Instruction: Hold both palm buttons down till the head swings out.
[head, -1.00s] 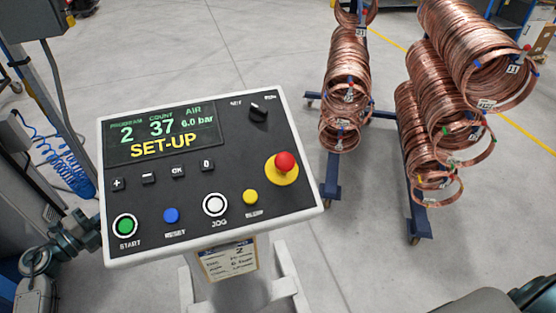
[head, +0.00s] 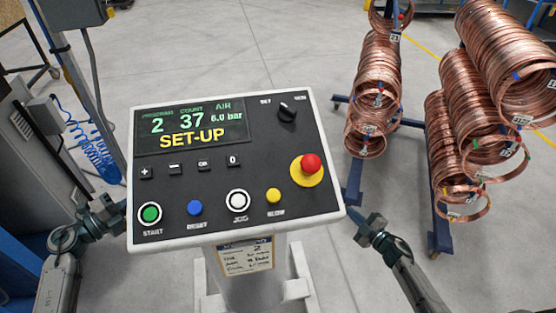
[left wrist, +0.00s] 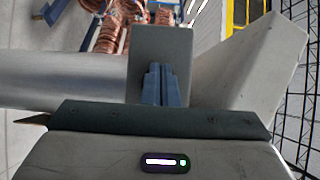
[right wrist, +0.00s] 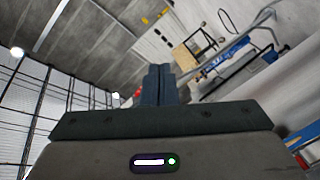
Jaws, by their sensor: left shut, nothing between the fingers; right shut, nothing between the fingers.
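The control panel (head: 265,175) stands tilted on a pedestal in the middle of the head view. Its screen (head: 190,133) reads SET-UP, program 2, count 37, air 6.0 bar. I cannot make out any palm buttons or a swinging head. My right gripper (head: 368,226) is shut and empty, just off the panel's lower right corner; its closed fingers also show in the right wrist view (right wrist: 159,84). My left arm is beside the panel's lower left edge in the head view. My left gripper (left wrist: 161,83) is shut and empty, in front of grey metal parts.
The panel has a green START button (head: 150,213), a white JOG button (head: 237,201) and a red mushroom button (head: 310,164). Racks of copper coils (head: 470,130) stand at the right. A blue coiled hose (head: 92,150) hangs at the left. Floor behind the panel is clear.

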